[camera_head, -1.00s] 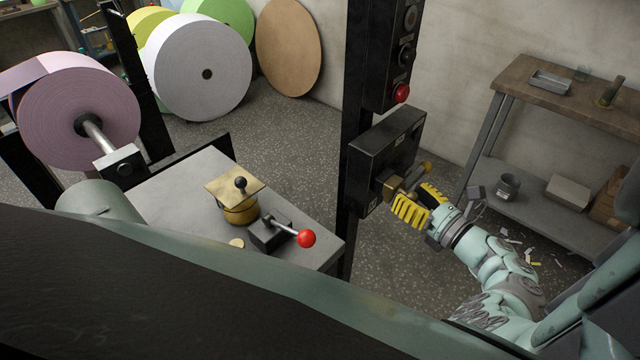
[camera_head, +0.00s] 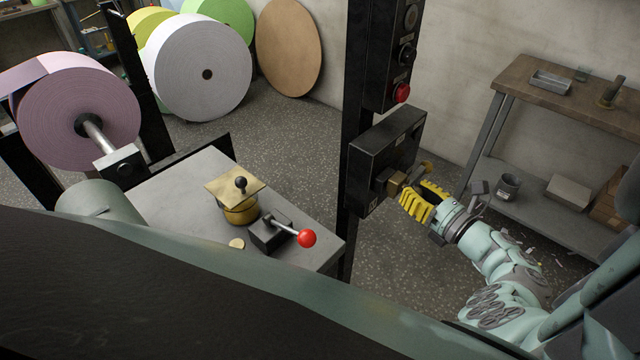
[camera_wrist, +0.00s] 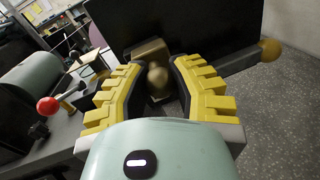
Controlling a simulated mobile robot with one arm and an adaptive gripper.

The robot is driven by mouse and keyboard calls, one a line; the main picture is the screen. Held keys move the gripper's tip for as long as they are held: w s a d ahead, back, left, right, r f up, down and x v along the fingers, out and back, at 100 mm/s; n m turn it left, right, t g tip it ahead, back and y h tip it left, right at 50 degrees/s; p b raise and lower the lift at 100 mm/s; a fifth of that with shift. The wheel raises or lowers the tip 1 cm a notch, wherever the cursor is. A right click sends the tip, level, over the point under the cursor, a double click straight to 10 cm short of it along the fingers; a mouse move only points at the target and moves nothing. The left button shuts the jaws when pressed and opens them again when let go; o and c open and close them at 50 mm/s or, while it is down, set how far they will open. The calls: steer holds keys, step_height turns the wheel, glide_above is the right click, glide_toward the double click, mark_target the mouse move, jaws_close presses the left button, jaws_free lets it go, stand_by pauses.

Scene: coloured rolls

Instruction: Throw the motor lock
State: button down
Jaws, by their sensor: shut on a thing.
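The motor lock is a dark box (camera_head: 372,150) on the black post, with a brass block and knob (camera_wrist: 157,78) on its front. My gripper (camera_head: 414,194) is at this front, its yellow ribbed fingers shut on the knob, one on each side in the wrist view. A grey bar with a brass ball end (camera_wrist: 270,50) sticks out to the right behind my fingers. The ball end also shows just above my fingers in the head view (camera_head: 427,166). My fingers hide part of the brass block and bar in the head view.
A control panel with a red button (camera_head: 401,92) is above the box. A grey table (camera_head: 175,195) holds a brass pot and a red-knobbed lever (camera_head: 307,238) to the left. A wooden-topped bench (camera_head: 570,100) stands to the right. Grey floor lies between.

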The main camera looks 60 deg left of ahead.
steer(key=shift+w+a+b, duration=0.2)
steer(key=shift+w+b, duration=0.1)
steer(key=shift+w, duration=0.65)
steer(key=shift+w+a+b, duration=0.15)
steer(key=shift+w+b, duration=0.15)
steer(key=shift+w, duration=0.65)
steer(key=c, duration=1)
jaws_free()
steer(key=shift+w+r, duration=0.1)
steer(key=shift+r, duration=0.05)
steer(key=shift+o, duration=1.3)
steer(key=d, duration=1.2)
steer(key=shift+w, duration=0.15)
